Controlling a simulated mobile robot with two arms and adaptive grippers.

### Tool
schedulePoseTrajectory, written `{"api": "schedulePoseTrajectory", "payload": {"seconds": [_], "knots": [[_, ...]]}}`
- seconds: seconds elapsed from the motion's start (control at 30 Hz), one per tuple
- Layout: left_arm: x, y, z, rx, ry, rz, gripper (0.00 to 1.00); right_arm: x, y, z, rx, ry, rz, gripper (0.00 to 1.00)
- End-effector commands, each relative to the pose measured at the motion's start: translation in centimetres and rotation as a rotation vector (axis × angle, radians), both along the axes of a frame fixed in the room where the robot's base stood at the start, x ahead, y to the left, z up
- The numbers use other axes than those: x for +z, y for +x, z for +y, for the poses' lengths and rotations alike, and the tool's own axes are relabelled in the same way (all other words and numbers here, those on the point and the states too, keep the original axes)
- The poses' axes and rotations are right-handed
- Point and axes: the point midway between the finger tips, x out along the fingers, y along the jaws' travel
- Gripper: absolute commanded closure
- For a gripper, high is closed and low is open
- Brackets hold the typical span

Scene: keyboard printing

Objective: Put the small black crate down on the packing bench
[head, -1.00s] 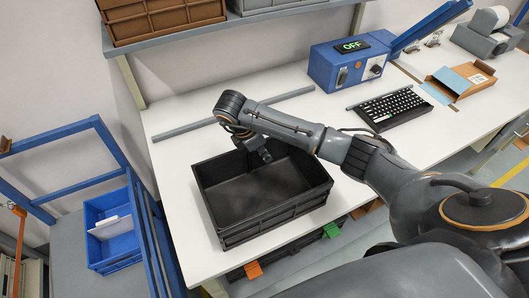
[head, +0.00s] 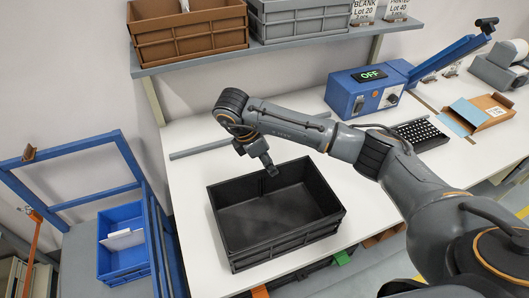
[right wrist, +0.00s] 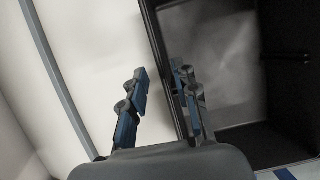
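The small black crate (head: 290,237) stands flat and empty on the white packing bench (head: 186,182), near its left end. My right gripper (head: 270,170) is at the crate's back rim, coming down from above. In the right wrist view its two fingers (right wrist: 159,73) are spread apart, with the crate's wall line running between them. One finger shows over the bench and the other over the crate's inside (right wrist: 232,75). I see no grip on the wall. My left gripper is not in view.
A blue machine (head: 368,93) with an OFF display and a keyboard (head: 420,134) are farther right on the bench. A shelf (head: 290,40) with brown and grey crates hangs above. A blue frame with a blue bin (head: 124,262) stands at the left.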

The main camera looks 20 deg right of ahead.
Motion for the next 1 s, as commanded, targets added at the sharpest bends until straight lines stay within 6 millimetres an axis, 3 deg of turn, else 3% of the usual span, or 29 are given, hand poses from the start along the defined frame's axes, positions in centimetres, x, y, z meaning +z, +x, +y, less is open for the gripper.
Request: {"api": "schedulePoseTrajectory", "payload": {"seconds": [0.03,0.23,0.83,1.0], "knots": [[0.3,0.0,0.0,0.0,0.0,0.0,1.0,1.1,0.1,0.2,0.001,-0.002,-0.004,0.7],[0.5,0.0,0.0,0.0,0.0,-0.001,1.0,2.8,0.2,1.1,-0.001,-0.001,-0.001,0.7],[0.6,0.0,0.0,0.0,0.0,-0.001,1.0,3.2,0.1,1.2,-0.002,0.0,0.001,0.7],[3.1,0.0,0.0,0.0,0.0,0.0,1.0,5.7,0.1,1.3,-0.001,0.0,0.001,0.7]]}}
